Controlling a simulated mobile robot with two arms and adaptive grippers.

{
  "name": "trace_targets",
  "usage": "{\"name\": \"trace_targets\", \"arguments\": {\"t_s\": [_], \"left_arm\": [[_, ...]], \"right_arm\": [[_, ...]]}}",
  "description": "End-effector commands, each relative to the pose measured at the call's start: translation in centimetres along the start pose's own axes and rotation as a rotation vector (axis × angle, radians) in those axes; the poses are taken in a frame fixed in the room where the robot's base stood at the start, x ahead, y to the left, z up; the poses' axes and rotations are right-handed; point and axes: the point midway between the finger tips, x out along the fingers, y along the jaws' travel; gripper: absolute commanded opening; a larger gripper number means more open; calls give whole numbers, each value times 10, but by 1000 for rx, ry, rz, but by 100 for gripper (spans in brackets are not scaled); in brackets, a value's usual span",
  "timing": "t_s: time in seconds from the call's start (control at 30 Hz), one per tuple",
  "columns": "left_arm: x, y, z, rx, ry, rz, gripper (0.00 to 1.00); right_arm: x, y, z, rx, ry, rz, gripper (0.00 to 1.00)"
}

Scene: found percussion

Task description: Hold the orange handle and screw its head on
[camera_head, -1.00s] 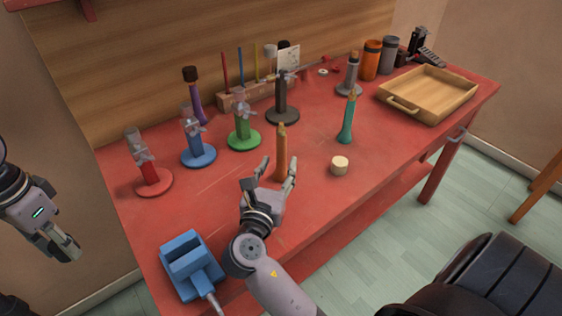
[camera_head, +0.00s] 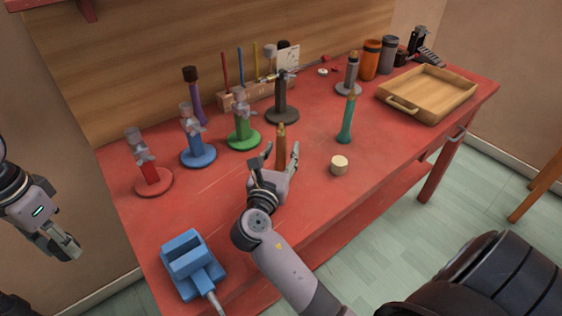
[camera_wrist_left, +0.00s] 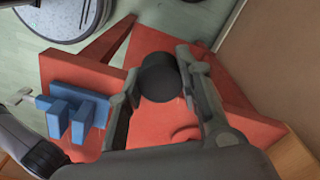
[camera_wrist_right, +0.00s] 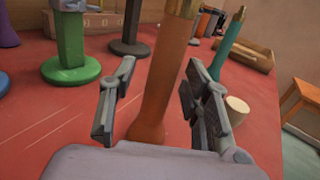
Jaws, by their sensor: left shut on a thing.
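The orange handle (camera_head: 281,152) stands upright on the red table with a brassy tip on top. In the right wrist view the handle (camera_wrist_right: 165,75) rises between the fingers of my right gripper (camera_wrist_right: 160,105). These fingers are apart, with a gap on both sides of it. In the head view my right gripper (camera_head: 277,168) is low at the handle. My left gripper (camera_head: 68,246) is off the table's left side. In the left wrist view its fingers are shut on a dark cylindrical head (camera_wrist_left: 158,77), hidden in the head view.
A cream head (camera_head: 340,166) lies right of the handle, near a teal handle (camera_head: 346,122). Red (camera_head: 150,176), blue (camera_head: 194,146), green (camera_head: 240,130) and dark (camera_head: 282,103) stands are behind. A blue block-like fixture (camera_head: 190,264) is at the front left. A wooden tray (camera_head: 428,93) sits far right.

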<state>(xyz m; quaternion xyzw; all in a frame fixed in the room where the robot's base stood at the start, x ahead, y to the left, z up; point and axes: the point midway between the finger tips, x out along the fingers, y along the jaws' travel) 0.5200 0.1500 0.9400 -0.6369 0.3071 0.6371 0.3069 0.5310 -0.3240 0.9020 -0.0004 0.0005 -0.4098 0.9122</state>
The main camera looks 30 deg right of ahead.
Motion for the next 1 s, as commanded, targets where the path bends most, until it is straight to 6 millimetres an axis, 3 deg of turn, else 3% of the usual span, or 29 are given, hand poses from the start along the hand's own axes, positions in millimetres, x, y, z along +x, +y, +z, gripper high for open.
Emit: {"name": "trace_targets", "arguments": {"t_s": [0.63,1.0], "left_arm": [[0,0,0,0,0,0,11],[0,0,0,0,0,0,11]], "right_arm": [[0,0,0,0,1,0,0],[0,0,0,0,0,0,0]]}}
